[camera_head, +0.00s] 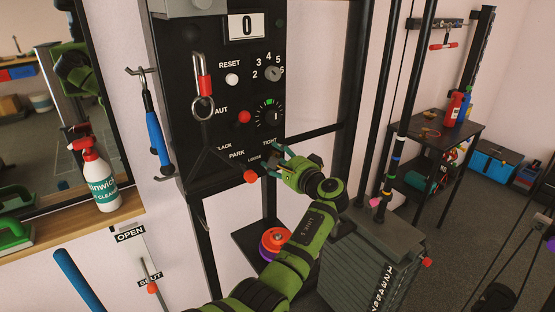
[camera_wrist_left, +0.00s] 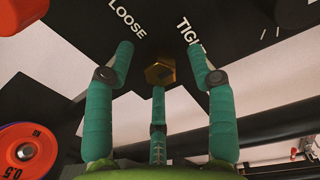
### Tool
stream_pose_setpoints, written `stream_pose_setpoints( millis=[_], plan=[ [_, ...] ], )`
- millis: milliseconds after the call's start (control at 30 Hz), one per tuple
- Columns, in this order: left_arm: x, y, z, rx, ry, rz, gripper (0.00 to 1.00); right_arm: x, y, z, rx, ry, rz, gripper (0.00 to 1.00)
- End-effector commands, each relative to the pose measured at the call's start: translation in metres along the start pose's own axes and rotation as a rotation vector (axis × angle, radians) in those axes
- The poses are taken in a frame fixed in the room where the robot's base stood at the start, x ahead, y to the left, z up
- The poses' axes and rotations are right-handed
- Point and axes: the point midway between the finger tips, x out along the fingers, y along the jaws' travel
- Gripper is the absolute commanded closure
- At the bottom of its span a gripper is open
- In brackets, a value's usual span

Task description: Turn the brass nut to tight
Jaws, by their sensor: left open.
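The brass nut (camera_wrist_left: 160,73) is a hexagon on the black panel, between and below the words LOOSE and TIGHT in the left wrist view. My left gripper (camera_wrist_left: 159,60) is open, with teal-wrapped fingers spread around the nut. One finger is left of the nut, one is right, and the third is below it. I see gaps between the fingers and the nut; I cannot tell how deep the fingertips reach. In the head view my left gripper (camera_head: 274,160) is at the panel's lower right corner, and the nut is not clear there. My right gripper is not in view.
A red knob (camera_head: 250,176) sits close left of my left gripper. The black panel (camera_head: 200,150) carries dials, buttons and a hanging ring pin (camera_head: 203,85). A dark post stands right of it. Round plates (camera_head: 274,240) lie low behind.

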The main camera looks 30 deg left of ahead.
Motion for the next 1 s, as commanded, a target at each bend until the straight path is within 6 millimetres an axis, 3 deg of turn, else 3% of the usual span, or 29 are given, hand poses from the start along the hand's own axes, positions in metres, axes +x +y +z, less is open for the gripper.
stream_pose_setpoints(
  millis=[233, 500, 700, 1000],
  plan=[
    [-0.019, 0.001, -0.002, -0.001, 0.005, 0.001, 0.44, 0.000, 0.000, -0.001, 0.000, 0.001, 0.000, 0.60],
    [-0.077, 0.001, -0.001, -0.001, 0.004, 0.003, 0.44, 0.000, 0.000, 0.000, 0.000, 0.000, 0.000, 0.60],
    [-0.107, 0.000, 0.000, -0.001, 0.001, 0.001, 0.44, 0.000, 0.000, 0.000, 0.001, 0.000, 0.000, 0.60],
    [-0.119, 0.000, 0.001, 0.000, -0.001, 0.001, 0.44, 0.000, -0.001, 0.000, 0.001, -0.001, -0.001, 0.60]
  ],
)
